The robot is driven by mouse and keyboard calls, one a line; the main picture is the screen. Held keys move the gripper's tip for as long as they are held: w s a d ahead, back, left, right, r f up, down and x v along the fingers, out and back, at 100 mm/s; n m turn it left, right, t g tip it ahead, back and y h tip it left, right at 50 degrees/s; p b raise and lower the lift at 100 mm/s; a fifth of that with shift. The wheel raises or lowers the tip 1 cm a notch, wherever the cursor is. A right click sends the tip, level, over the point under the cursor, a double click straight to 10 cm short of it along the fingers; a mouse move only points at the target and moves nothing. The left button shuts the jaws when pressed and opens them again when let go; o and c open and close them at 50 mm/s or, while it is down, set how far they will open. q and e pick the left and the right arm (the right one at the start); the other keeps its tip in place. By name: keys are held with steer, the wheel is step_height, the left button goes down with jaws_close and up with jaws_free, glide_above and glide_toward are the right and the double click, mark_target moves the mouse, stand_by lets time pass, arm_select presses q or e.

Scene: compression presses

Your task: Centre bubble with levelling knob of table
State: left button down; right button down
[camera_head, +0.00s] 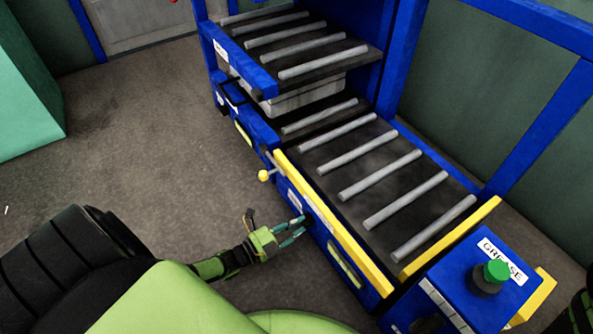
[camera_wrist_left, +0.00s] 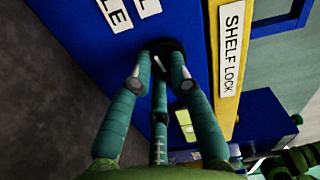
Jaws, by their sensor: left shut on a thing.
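A round black knob (camera_wrist_left: 165,48) sits on the blue front panel of the table (camera_head: 374,298). My left gripper (camera_head: 302,225) reaches the panel from the left, and in the left wrist view its three fingers (camera_wrist_left: 162,75) are shut around the knob. The fingers hide part of the knob. A pale yellow-green strip (camera_head: 345,264), perhaps the level vial, is on the panel to the right of the gripper; it also shows in the left wrist view (camera_wrist_left: 185,122). No bubble can be made out in it. My right gripper is not in view.
A yellow bar (camera_head: 340,232) with a SHELF LOCK label (camera_wrist_left: 231,48) runs above the knob. A yellow ball-ended lever (camera_head: 264,175) sticks out to the left. A blue GREASE box (camera_head: 478,272) with a green-capped part (camera_head: 496,270) stands at right.

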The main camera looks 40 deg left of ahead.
arm_select(q)
steer(key=c, duration=1.1)
jaws_free()
steer(key=shift+c, duration=0.2)
steer(key=v, duration=1.2)
steer(key=shift+s+f, duration=0.1)
